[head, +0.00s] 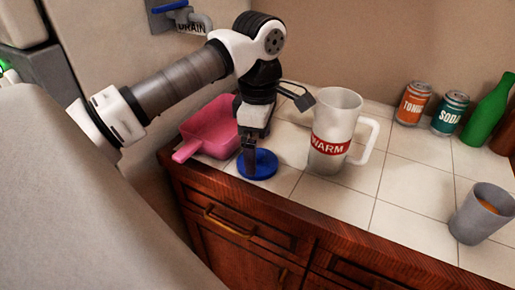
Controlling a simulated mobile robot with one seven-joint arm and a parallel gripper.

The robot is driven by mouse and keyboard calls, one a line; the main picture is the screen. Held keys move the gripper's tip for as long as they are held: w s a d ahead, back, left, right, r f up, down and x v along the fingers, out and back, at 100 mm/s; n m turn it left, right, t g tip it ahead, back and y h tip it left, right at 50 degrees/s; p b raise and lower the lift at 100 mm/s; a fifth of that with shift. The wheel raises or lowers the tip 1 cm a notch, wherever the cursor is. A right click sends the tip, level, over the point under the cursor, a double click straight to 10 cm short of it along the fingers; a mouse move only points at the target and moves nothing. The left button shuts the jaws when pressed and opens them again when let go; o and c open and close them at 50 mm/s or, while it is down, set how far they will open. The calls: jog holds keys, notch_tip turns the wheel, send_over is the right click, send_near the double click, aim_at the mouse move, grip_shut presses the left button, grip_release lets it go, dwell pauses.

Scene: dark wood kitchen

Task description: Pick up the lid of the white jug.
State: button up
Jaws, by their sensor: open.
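The white jug (333,142) stands upright on the tiled counter, with a red band reading "WARM" and a handle on its right. Its top looks uncovered. A blue round disc (264,166), which looks like the lid, lies flat on the counter to the left of the jug near the front edge. My gripper (249,168) points down over the left part of the disc and hides some of it. It is open; whether a finger touches the disc I cannot tell.
A pink scoop-like pan (208,128) lies just left of my gripper. Behind right stand a TONIC can (412,104), a SODA can (450,113) and a green bottle (487,112). A grey cup (480,216) is at the right front. Bare tiles lie between jug and cup.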

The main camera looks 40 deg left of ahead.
aim_at(258, 153)
notch_tip(258, 153, down, 4)
jog(key=shift+a+r+b, duration=0.1)
jog(key=shift+r+b, duration=0.1)
jog(key=shift+b, duration=0.6)
jog(key=shift+r, duration=0.1)
jog(key=c, duration=0.9)
